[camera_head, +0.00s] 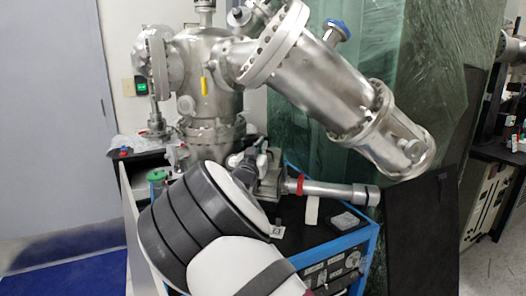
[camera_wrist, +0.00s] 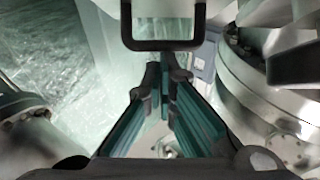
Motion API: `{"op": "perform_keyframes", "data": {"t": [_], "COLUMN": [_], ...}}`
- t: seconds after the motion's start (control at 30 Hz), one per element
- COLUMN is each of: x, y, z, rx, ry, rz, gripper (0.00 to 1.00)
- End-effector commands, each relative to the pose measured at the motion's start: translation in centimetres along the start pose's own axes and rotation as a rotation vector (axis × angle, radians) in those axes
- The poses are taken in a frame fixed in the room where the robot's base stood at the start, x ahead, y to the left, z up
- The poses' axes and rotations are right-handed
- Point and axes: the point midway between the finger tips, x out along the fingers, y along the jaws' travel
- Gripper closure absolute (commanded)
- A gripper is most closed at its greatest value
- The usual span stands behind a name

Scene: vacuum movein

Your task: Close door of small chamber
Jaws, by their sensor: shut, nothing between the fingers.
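A steel vacuum chamber (camera_head: 208,80) stands upright at the centre left of the head view, with a larger slanted steel cylinder (camera_head: 320,85) joined on its right. I cannot tell for sure which part is the small chamber's door, or how far open it is. In the wrist view a black U-shaped handle (camera_wrist: 165,45) crosses the top, just beyond my fingertips. My gripper (camera_wrist: 164,78) is shut and empty, with its fingertips below the handle bar in the picture; contact is not clear. In the head view my arm mostly hides the gripper, near the chamber's lower part.
A round bolted steel flange (camera_wrist: 265,75) stands close on the right in the wrist view. A horizontal steel tube (camera_head: 330,191) with a red band extends right above the blue-framed cart (camera_head: 345,250). A black panel (camera_head: 410,235) leans at the right. Blue floor shows at lower left.

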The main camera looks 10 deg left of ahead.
Motion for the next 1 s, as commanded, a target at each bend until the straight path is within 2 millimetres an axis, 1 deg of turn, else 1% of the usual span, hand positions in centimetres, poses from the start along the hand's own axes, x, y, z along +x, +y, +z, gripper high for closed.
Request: {"op": "perform_keyframes", "data": {"t": [0.03, 0.17, 0.27, 0.4, 0.6, 0.8, 1.0], "x": [-0.2, -1.1, -2.2, -3.5, -5.0, -5.8, -6.2], "y": [0.0, 0.0, 0.0, 0.1, 0.1, 0.1, 0.1], "z": [1.4, 2.6, 3.5, 5.2, 7.9, 10.4, 12.2], "rx": [-0.003, -0.004, 0.001, 0.000, 0.000, 0.001, 0.001], "ry": [0.027, 0.125, 0.120, 0.119, 0.121, 0.121, 0.122], "rz": [0.000, -0.002, -0.001, 0.000, 0.000, 0.000, 0.000], "gripper": [1.00, 1.00, 1.00, 1.00, 1.00, 1.00, 1.00]}}
